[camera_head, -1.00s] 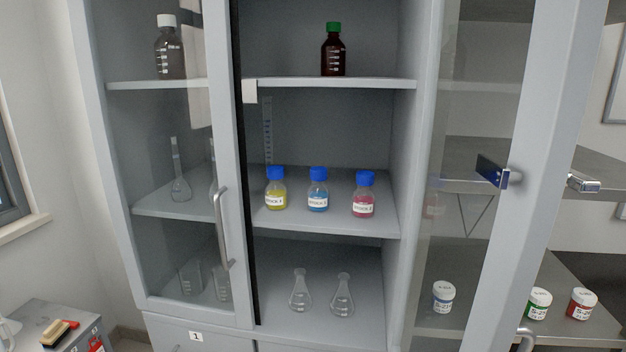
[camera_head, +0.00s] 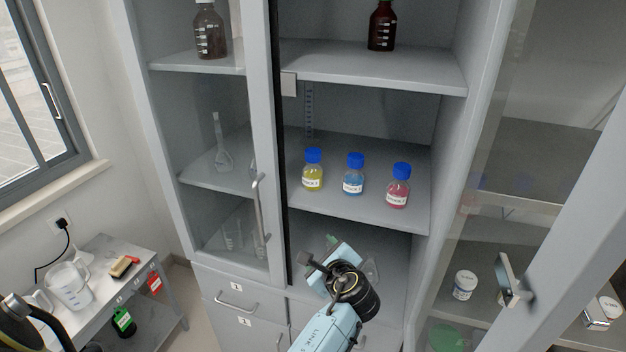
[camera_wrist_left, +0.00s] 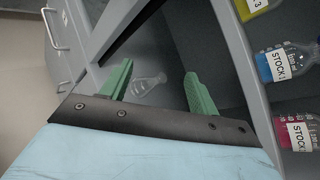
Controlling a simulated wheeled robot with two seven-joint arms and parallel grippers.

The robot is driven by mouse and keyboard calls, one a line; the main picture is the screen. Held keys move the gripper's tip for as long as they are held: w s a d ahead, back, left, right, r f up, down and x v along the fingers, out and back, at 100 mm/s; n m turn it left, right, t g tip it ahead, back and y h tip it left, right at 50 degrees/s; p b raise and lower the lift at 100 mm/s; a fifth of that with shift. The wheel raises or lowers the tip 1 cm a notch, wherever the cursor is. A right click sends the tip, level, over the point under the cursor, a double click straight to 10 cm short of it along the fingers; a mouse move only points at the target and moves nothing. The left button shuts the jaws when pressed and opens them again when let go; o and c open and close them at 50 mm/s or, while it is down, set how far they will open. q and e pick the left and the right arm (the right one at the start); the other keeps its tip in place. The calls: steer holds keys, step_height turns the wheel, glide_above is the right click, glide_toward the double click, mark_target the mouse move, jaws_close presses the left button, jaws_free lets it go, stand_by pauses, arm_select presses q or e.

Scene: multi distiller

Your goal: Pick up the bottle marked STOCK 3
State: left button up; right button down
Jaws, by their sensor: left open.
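The yellow bottle (camera_head: 313,172) with a blue cap stands upright at the left of a row of three on the middle shelf. Its label shows a 3 in the left wrist view (camera_wrist_left: 257,4), where the bottle is cut off by the top edge. The blue bottle (camera_head: 354,176) and pink bottle (camera_head: 398,187) stand to its right. My left gripper (camera_wrist_left: 158,72) is open and empty, with green fingers. In the head view it is below and in front of the middle shelf, apart from the bottles. My right gripper is not in view.
The middle shelf (camera_head: 372,212) is open at the front. A closed glass door (camera_head: 262,140) borders it on the left, and an open door (camera_head: 575,200) stands at the right. Glass flasks (camera_wrist_left: 150,84) stand on the shelf below. A brown bottle (camera_head: 382,28) stands above.

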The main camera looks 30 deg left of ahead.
arm_select(q)
step_height(320, 180, up, 10)
steer(key=a+y+p, duration=0.1)
steer(key=a+y, duration=0.1)
steer(key=m+t+y, duration=0.1)
steer(key=m+y, duration=0.2)
steer(key=m, duration=0.3)
glide_toward(316, 155)
steer(key=b+x, duration=0.1)
steer(key=x, duration=0.2)
steer(key=b+x, duration=0.2)
steer(key=x, duration=0.1)
steer(key=shift+w+d+f, duration=0.15)
steer(key=shift+w, duration=0.15)
steer(key=shift+w+a+b, duration=0.2)
steer(key=shift+a+b, duration=0.2)
steer(key=b+x, duration=0.2)
steer(key=x, duration=0.2)
steer(key=shift+s+a+b, duration=0.15)
steer(key=shift+a+b, duration=0.1)
steer(key=shift+b, duration=0.15)
steer(key=shift+w+a, duration=0.25)
steer(key=shift+a, duration=0.05)
jaws_close()
